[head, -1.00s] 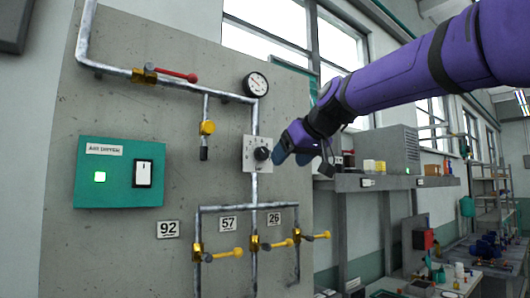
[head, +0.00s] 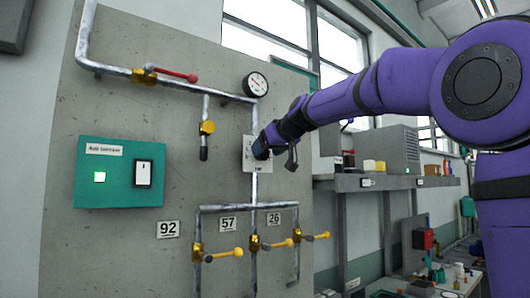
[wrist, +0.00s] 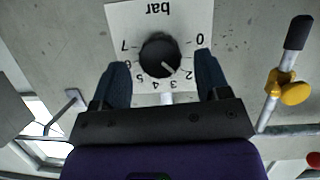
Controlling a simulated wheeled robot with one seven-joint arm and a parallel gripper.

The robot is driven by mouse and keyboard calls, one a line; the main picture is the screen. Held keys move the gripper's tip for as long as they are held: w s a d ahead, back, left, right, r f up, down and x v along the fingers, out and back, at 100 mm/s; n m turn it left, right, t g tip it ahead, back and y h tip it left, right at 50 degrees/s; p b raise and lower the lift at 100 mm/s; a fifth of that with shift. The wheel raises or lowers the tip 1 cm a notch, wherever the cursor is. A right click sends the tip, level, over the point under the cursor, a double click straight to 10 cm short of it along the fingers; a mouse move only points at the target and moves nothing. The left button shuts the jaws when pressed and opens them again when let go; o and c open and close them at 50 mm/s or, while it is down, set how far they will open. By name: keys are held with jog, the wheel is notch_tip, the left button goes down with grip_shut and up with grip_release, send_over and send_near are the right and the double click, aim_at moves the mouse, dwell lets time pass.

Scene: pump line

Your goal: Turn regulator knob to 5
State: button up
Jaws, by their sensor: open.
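The regulator's white dial plate (wrist: 195,18) shows upside down in the wrist view, marked "bar" with numbers from 0 to 7. Its round black knob (wrist: 160,52) sits in the middle, and the knob's light mark points about between 2 and 3. My gripper (wrist: 161,64) is open, with one blue finger on each side of the knob and visible gaps between. In the head view my gripper (head: 266,146) is at the dial plate (head: 247,165) and hides the knob and most numbers.
A pressure gauge (head: 256,84) is above the dial. A red-handled valve (head: 165,74) is at upper left, yellow-handled valves (head: 225,254) are below. A teal switch box (head: 119,172) is left, a shelf (head: 385,183) right. A yellow fitting (wrist: 290,92) is right in the wrist view.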

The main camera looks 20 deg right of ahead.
jog(key=shift+x, duration=0.8)
jog(key=shift+c, duration=0.2)
jog(key=c, duration=0.9)
